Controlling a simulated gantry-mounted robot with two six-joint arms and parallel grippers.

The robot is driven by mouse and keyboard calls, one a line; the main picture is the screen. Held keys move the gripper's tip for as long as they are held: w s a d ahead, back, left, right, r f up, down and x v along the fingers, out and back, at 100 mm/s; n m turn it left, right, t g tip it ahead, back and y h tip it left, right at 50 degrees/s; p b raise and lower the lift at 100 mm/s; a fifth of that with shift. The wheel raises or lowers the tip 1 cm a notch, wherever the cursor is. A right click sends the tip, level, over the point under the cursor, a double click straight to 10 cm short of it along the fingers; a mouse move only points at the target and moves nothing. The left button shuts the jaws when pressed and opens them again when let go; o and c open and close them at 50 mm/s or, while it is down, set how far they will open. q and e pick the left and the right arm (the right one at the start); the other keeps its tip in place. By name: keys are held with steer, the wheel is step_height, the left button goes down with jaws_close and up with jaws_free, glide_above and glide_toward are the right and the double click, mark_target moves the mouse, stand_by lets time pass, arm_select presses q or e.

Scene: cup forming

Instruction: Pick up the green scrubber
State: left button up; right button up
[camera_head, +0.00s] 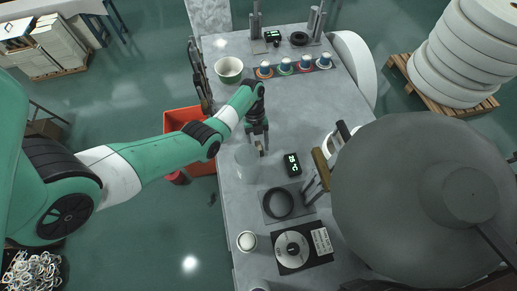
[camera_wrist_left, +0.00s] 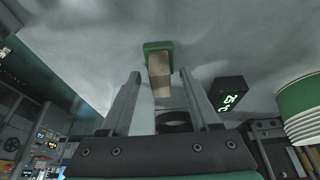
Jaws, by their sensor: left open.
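The green scrubber, a small block with a green pad and a tan body, shows in the left wrist view (camera_wrist_left: 158,47) on the grey table. It appears between and just beyond the fingertips of my left gripper (camera_wrist_left: 159,80), which is open, with a finger on each side. I cannot tell whether either finger touches it. In the head view my left gripper (camera_head: 258,141) points down over the middle of the table, and only a small tan part of the scrubber (camera_head: 260,149) shows there, the rest hidden. I do not see my right gripper.
A clear container (camera_head: 247,165), a black display (camera_head: 291,163) and a black ring (camera_head: 278,203) lie close to the gripper.

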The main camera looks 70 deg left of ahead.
mark_target(259, 145)
arm_select(q)
steer(key=shift+f, duration=0.1)
steer(key=shift+c, duration=0.3)
jaws_close()
step_height(259, 145, up, 9)
steer(key=p, duration=0.5)
steer(key=shift+r, duration=0.2)
steer(key=shift+r+p, duration=0.4)
steer(key=shift+p, duration=0.15)
steer(key=shift+f, duration=0.1)
